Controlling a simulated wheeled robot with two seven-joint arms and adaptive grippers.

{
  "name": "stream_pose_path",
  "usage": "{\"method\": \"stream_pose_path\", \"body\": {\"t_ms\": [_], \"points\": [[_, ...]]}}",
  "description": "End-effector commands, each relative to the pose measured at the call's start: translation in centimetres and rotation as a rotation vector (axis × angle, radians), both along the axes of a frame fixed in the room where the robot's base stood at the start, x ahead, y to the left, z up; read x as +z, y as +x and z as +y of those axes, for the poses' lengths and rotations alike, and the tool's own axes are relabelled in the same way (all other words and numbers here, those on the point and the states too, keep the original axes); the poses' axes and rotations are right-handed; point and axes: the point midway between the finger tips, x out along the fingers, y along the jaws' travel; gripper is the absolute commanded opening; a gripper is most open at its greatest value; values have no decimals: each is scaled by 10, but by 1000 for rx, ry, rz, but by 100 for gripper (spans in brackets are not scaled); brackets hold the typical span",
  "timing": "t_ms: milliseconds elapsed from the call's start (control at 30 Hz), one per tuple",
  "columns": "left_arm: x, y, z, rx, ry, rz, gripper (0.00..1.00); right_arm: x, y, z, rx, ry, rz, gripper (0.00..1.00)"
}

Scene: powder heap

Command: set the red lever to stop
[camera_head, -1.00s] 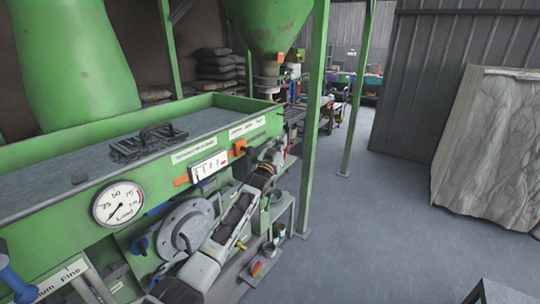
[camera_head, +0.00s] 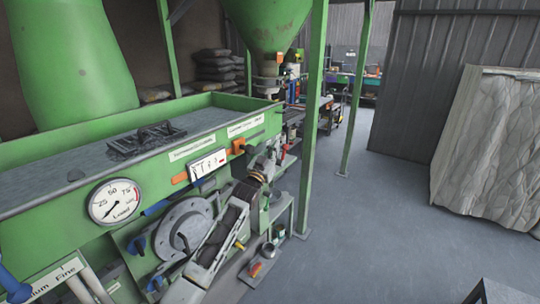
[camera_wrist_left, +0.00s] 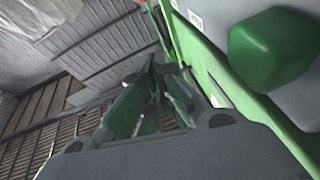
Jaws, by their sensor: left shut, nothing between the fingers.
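No lever in view is clearly marked stop. A small orange-red handle (camera_head: 256,270) sits on a grey box low beside the machine, near the floor. An orange knob (camera_head: 238,146) and an orange tab (camera_head: 180,178) show on the green trough's side, by a white scale plate (camera_head: 208,164). My left gripper (camera_head: 270,157) is shut and empty, beside the trough's far right corner, right of the orange knob. In the left wrist view its fingers (camera_wrist_left: 155,90) are together, with a green block (camera_wrist_left: 272,48) to the right. My right gripper is out of view.
The green machine trough (camera_head: 60,213) fills the left side, with a round load gauge (camera_head: 115,201) on it. A green post (camera_head: 312,120) stands right of my left gripper. A wrapped pale stack (camera_head: 490,145) stands far right. The floor between is clear.

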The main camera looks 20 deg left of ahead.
Motion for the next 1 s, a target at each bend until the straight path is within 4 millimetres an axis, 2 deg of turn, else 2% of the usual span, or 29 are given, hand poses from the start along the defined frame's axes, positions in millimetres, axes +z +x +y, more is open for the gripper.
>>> {"method": "stream_pose_path", "body": {"t_ms": [300, 500, 1000], "points": [[-3, -24, 6, 0, 0, 0, 0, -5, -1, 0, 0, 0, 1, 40], [-3, -34, 8, 0, 0, -1, 0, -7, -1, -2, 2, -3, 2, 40], [-5, -35, 8, 0, 1, 3, 0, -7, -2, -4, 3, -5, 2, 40]]}}
